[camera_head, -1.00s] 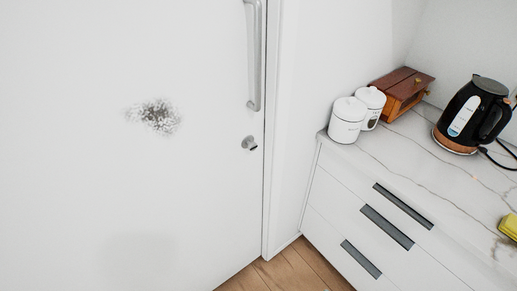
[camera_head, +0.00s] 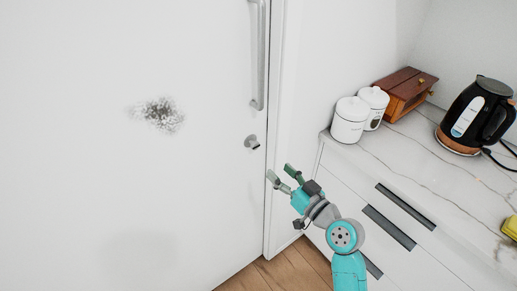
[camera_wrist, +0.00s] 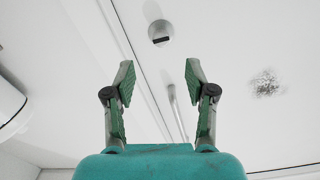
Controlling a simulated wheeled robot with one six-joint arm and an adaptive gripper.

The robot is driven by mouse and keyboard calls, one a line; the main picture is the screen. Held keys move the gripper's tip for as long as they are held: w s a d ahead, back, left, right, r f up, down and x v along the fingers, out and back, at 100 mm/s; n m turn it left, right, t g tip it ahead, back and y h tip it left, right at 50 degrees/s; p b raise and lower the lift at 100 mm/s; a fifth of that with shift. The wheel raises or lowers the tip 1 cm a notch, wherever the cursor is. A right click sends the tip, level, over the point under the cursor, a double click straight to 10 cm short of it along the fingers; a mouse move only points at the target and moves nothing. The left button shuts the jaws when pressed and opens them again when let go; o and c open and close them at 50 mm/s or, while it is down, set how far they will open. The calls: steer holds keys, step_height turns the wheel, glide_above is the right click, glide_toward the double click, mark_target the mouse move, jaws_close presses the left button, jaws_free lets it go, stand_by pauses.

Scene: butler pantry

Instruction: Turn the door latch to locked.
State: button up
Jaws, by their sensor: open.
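The door latch (camera_head: 252,142) is a small round silver fitting with a dark thumb piece, on the white door (camera_head: 190,190) below the long handle. In the wrist view the latch (camera_wrist: 160,32) shows beyond my fingertips, with its dark bar lying roughly across the picture. My gripper (camera_head: 280,174) is open and empty. It is to the lower right of the latch in the head view and apart from it. In the wrist view the two green fingers of my gripper (camera_wrist: 160,80) are spread wide with nothing between them.
A long silver handle (camera_head: 259,55) is above the latch. A white counter (camera_head: 400,145) with drawers stands at right, bearing two white canisters (camera_head: 350,120), a wooden box (camera_head: 405,92) and a black kettle (camera_head: 476,115). A grey smudge (camera_head: 160,114) marks the door.

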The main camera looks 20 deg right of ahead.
mark_target(257, 147)
steer(key=x, duration=0.7)
steer(key=r+x, duration=0.1)
steer(key=x, duration=0.3)
steer(key=shift+w, duration=0.2)
steer(key=shift+c, duration=0.2)
jaws_close()
